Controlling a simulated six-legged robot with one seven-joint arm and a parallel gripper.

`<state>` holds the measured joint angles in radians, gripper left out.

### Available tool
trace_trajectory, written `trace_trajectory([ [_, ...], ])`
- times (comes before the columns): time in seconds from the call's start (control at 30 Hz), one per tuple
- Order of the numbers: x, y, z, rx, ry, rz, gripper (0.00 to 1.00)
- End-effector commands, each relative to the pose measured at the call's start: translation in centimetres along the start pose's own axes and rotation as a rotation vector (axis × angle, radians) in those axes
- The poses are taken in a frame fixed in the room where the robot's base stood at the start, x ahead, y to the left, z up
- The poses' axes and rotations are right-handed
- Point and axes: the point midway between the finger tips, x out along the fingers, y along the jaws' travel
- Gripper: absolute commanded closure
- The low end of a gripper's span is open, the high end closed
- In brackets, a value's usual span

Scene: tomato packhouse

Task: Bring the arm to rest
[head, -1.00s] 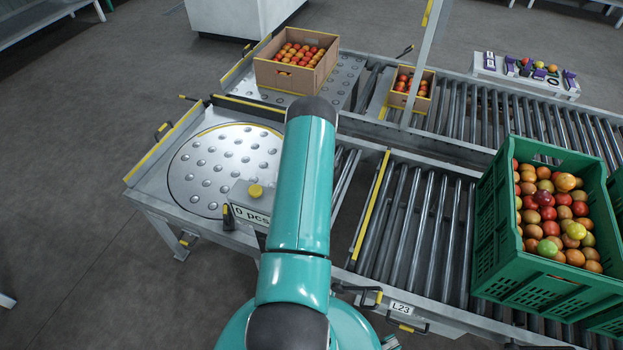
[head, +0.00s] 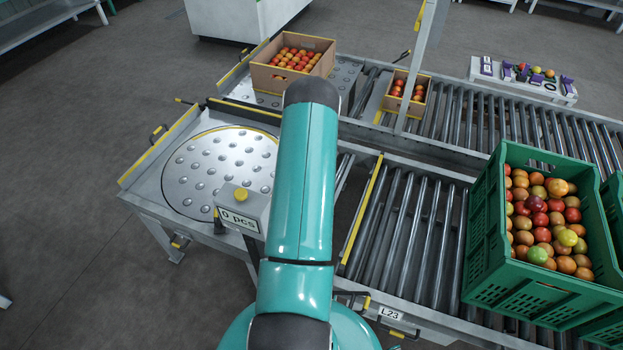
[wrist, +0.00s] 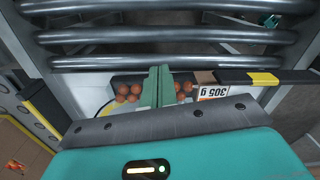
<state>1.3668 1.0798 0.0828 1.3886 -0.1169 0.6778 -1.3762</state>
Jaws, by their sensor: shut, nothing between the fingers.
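My teal arm (head: 303,190) reaches away from my body over the conveyor in the head view, and its far end is hidden behind its own dark joint. My gripper (wrist: 160,70) shows in the wrist view with its two green fingers together and nothing between them. The fingers point toward grey rollers (wrist: 180,38).
A green crate (head: 503,285) full of tomatoes stands on the rollers at right. A cardboard box (head: 285,82) and a smaller box (head: 397,106) stand further back. A round ball-topped plate (head: 218,170) is bare beside a counter box (head: 240,210). An upside-down "305 g" display (wrist: 213,92) shows.

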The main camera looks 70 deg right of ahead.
Motion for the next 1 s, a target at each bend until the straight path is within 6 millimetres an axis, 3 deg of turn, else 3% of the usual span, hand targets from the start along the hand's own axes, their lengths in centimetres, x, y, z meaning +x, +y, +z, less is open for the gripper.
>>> trace_trajectory([
  [0.13,-1.7,0.0,0.0,0.0,0.001,0.0,1.0],
  [0.57,-2.8,0.0,-0.4,-0.002,0.0,0.005,1.0],
  [0.67,-5.2,-0.3,-2.8,-0.005,0.001,0.022,1.0],
  [0.77,-9.2,-1.4,-6.9,-0.005,0.003,0.048,1.0],
  [1.0,-19.9,-7.5,-17.0,0.009,0.029,0.116,1.0],
])
